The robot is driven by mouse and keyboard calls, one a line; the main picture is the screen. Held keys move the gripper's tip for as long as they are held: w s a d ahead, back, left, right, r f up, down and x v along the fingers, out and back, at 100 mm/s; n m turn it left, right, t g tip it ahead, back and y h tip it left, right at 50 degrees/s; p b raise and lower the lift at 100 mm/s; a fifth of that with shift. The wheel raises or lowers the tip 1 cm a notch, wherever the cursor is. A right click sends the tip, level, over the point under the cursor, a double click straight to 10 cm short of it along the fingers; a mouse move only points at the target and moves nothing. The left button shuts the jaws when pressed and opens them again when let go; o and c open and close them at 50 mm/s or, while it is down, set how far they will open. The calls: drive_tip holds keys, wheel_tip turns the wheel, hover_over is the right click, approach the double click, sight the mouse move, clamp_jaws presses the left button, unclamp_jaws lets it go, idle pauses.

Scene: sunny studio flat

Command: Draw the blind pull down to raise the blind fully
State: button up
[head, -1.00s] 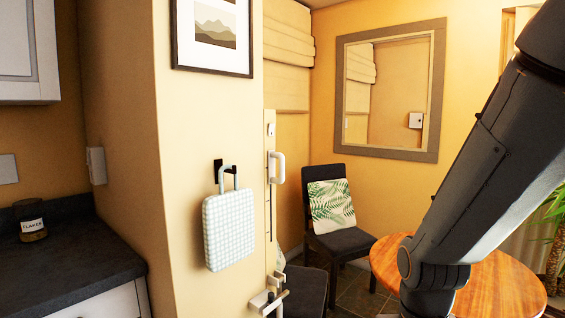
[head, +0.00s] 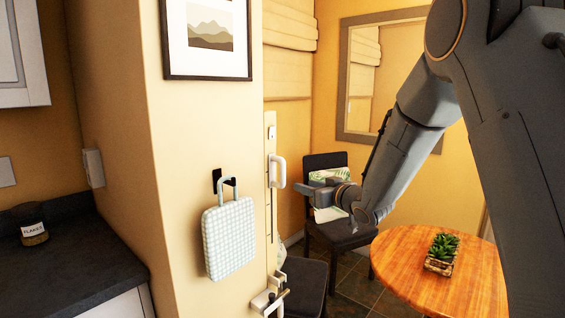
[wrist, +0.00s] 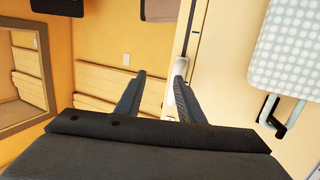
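The blind pull, a white D-shaped handle (head: 277,171), sits on a pale upright rail (head: 270,128) at the edge of the wall, with a dark slot running below it. The cream folded blind (head: 288,84) hangs behind, its lower edge above the handle's level. My gripper (head: 299,187) is just right of the handle's lower part in the head view. In the wrist view my gripper (wrist: 161,69) is open with nothing visible between its fingers. The white handle (wrist: 181,94) shows there beside the right finger, partly hidden by it; contact cannot be told.
A checked bag (head: 229,238) hangs on a black hook left of the rail. A dark chair (head: 325,162) with a leaf-print cushion stands behind my gripper. A round wooden table (head: 400,245) with a potted plant (head: 441,253) is at the right. A white lever handle (head: 262,302) protrudes below.

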sight(283, 181)
drive_tip(key=w+a+r+y+p, duration=0.1)
drive_tip(key=w+a, duration=0.1)
drive_tip(key=w+a+r+n+y+p, duration=0.1)
drive_tip(key=w+a, duration=0.1)
drive_tip(key=a, duration=0.1)
drive_tip(key=w+a+r+p, duration=0.1)
drive_tip(key=w+a, duration=0.1)
drive_tip(key=a, duration=0.1)
drive_tip(key=shift+a+r+n+y, duration=0.15)
drive_tip(key=shift+n+y, duration=0.15)
drive_tip(key=shift+y, duration=0.1)
clamp_jaws()
